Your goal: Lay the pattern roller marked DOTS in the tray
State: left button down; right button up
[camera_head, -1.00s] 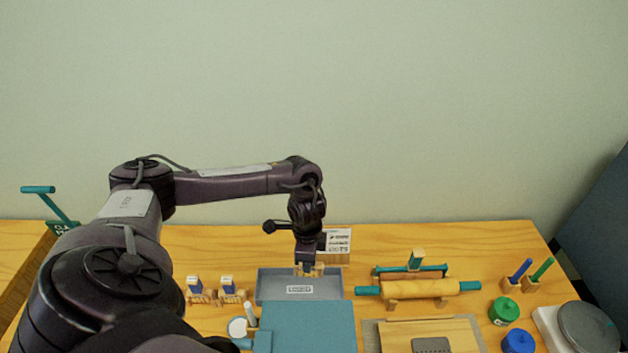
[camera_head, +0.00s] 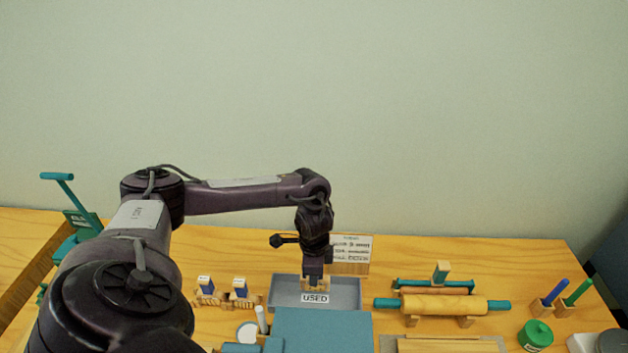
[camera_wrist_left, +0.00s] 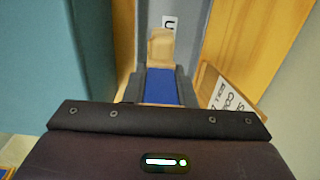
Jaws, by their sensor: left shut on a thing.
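The grey tray (camera_head: 347,291) marked USED lies near the middle of the table in the head view. My left gripper (camera_head: 315,283) points down over the tray. In the left wrist view my left gripper (camera_wrist_left: 160,88) is shut on a roller (camera_wrist_left: 161,84) with a blue body and a pale wooden end; its marking cannot be read. The tray (camera_wrist_left: 192,25) and part of its label show beyond the roller. I cannot tell whether the roller touches the tray floor. My right gripper is not in view.
Two small wooden stands (camera_head: 208,298) with blue-and-white pieces stand left of the tray. A sign card (camera_head: 350,248) stands behind it. A large rolling pin (camera_head: 440,304) rests on supports to the right. A teal board (camera_head: 322,330) lies in front.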

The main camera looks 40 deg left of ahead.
pick_arm(q)
jog(key=shift+f+b, duration=0.4)
jog(key=shift+f, duration=0.3)
jog(key=shift+f+b, duration=1)
jog(key=shift+f, duration=1.05)
jog(key=c, duration=1.1)
grip_release()
jog(key=shift+o, duration=0.3)
jog(key=o, duration=0.3)
jog(key=shift+r, duration=0.1)
